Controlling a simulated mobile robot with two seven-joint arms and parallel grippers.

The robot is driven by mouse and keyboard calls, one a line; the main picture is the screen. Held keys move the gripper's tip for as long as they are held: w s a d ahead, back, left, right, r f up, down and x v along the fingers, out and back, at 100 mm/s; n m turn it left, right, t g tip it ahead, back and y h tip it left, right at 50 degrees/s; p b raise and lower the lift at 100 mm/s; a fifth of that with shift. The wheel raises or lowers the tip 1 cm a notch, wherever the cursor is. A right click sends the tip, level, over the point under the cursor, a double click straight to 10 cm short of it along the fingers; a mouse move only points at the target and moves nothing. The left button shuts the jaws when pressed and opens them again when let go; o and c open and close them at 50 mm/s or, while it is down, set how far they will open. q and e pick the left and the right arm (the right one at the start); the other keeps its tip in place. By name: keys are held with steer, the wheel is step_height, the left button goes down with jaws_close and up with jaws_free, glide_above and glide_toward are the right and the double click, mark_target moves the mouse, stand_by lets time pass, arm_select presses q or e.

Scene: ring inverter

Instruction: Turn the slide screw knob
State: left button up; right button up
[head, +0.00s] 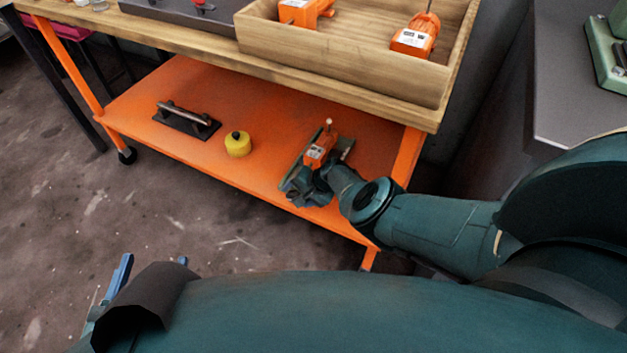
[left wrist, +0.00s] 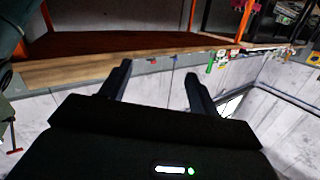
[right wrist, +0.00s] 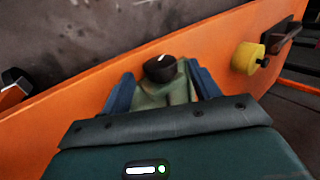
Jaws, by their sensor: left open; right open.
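A small device (head: 318,152) with an orange labelled body and a grey-green base stands on the cart's lower shelf in the head view. In the right wrist view, a black knob (right wrist: 160,68) with a white mark sits on a pale green part (right wrist: 165,94). My right gripper (right wrist: 162,80) is open, with one finger on each side of the green part and knob. I cannot tell whether the fingers touch them. In the head view my right gripper (head: 303,188) covers the near end of the device, hiding the knob. My left gripper (head: 154,260) is open and empty, away from the cart.
On the orange lower shelf (head: 150,115) are a yellow round object (head: 238,144) and a black plate with a handle (head: 187,120). The wooden table top (head: 200,40) overhangs the shelf and carries a wooden tray (head: 345,68) with orange devices. A grey table (head: 565,110) stands at right.

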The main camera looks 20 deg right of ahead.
arm_select(q)
steer(key=s+a+r+n+g+y+p, duration=0.1)
steer(key=s+a+r+n+y+p, duration=0.1)
steer(key=r+p, duration=0.5)
steer(key=shift+s+a+r+n+p, duration=0.35)
steer(key=shift+a+n+p, duration=0.5)
steer(key=shift+p, duration=0.4)
arm_select(e)
steer(key=v, duration=1.1)
steer(key=shift+r, duration=0.15)
arm_select(q)
steer(key=shift+d, duration=0.1)
